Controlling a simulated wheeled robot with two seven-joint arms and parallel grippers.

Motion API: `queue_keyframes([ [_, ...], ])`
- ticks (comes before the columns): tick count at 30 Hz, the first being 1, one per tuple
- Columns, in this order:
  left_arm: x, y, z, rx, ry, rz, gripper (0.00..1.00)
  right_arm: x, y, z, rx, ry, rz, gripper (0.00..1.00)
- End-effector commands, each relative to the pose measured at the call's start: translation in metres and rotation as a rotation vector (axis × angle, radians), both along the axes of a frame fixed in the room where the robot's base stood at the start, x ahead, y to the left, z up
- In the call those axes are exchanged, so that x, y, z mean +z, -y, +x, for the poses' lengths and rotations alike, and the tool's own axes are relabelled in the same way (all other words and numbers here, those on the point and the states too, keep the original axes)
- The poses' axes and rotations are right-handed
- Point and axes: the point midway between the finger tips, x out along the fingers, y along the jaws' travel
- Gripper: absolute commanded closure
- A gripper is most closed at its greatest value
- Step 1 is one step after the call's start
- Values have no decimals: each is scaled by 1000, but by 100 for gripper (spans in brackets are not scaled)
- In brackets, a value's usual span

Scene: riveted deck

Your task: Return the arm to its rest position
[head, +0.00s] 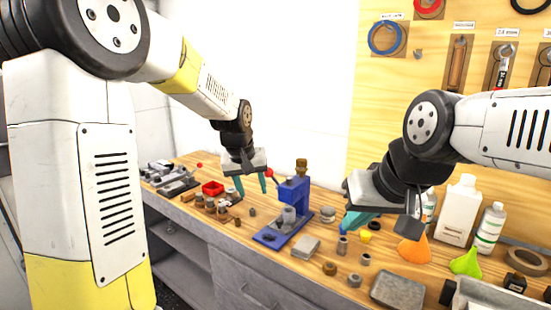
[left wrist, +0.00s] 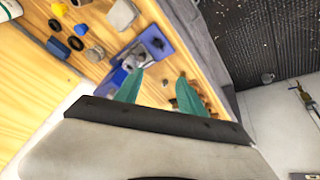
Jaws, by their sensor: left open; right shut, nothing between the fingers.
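My left gripper (head: 252,186) is in the air over the workbench, left of the blue press (head: 293,193). Its teal fingers are apart with nothing between them, and they also show in the left wrist view (left wrist: 158,92). My right gripper (head: 350,226) is over the bench right of the press, above several small metal parts. Its teal fingers are together and hold nothing; the right arm partly hides them.
The air above the bench's middle is clear.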

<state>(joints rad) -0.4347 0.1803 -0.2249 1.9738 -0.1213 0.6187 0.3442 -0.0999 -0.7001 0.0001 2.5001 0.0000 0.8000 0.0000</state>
Motion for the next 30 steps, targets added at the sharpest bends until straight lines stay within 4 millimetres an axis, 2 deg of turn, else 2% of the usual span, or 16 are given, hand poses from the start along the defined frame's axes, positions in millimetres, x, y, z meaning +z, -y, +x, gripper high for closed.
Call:
queue_keyframes([
  [1, 17, -12, -19, -1, 14, -21, 53, 0, 0, 0, 0, 0, 0, 100],
  [3, 34, -26, -47, -13, 26, -39, 53, 0, 0, 0, 0, 0, 0, 100],
  [7, 58, -47, -100, -38, 59, -60, 53, 0, 0, 0, 0, 0, 0, 100],
  [12, 73, -66, -171, -73, 107, -60, 53, 0, 0, 0, 0, 0, 0, 100],
  [16, 73, -73, -214, -94, 140, -43, 53, 0, 0, 0, 0, 0, 0, 100],
  [21, 68, -77, -245, -110, 164, -23, 53, 0, 0, 0, 0, 0, 0, 100],
  [24, 67, -77, -252, -116, 169, -17, 53, 0, 0, 0, 0, 0, 0, 100],
  [30, 67, -77, -253, -116, 170, -16, 53, 0, 0, 0, 0, 0, 0, 100],
])
